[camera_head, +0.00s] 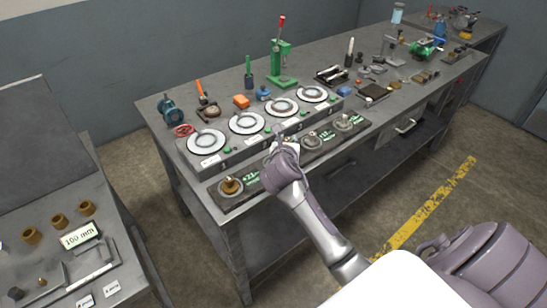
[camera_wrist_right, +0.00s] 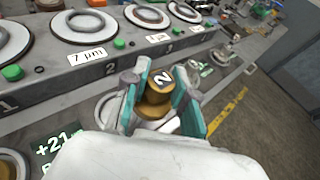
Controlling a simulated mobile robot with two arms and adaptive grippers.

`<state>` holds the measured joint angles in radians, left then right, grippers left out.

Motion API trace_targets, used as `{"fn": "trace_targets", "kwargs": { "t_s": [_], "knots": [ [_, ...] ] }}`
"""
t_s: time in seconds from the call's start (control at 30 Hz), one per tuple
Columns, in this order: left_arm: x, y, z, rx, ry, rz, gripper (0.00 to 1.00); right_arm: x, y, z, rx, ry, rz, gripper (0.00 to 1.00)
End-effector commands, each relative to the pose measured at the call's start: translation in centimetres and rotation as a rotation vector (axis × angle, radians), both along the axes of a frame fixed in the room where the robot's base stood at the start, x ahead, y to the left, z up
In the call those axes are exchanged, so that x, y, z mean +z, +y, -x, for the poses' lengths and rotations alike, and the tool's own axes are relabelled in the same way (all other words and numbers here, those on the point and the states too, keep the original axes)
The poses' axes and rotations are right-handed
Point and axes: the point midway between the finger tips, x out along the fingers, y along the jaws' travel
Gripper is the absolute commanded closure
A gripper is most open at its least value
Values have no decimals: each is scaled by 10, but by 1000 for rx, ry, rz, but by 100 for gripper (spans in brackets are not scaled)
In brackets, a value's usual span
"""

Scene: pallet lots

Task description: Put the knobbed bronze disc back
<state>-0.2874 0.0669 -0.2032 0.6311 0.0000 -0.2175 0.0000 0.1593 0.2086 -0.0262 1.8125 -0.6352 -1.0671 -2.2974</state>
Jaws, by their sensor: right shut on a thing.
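The knobbed bronze disc (camera_wrist_right: 155,112) has a knob with a "2" on top and sits between the teal-padded fingers of my right gripper (camera_wrist_right: 162,95) in the right wrist view. The gripper is shut on its knob. A round silver plate shows under and around the disc; I cannot tell whether the disc touches it. In the head view my right gripper (camera_head: 279,147) is over the front row of the bench, between the left and middle stations, and hides the disc. Another bronze knobbed disc (camera_head: 230,186) sits at the front-left station. My left gripper is not in view.
A raised grey box (camera_head: 245,150) carries several white ring plates and green buttons behind the gripper. Green-lit readouts line the front row. A green press (camera_head: 281,68) stands at the back.

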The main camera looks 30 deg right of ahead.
Motion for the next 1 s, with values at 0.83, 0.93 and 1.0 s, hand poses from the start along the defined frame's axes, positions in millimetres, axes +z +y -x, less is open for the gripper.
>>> {"fn": "trace_targets", "kwargs": {
  "t_s": [0.83, 0.93, 1.0],
  "knots": [
    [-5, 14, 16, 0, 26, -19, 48, -63, 24, -32, 1, -3, 1, 100],
    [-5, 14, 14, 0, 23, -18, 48, -64, 24, -32, 1, -3, 1, 100],
    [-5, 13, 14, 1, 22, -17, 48, -67, 24, -32, 1, -2, 1, 100]
  ]
}}
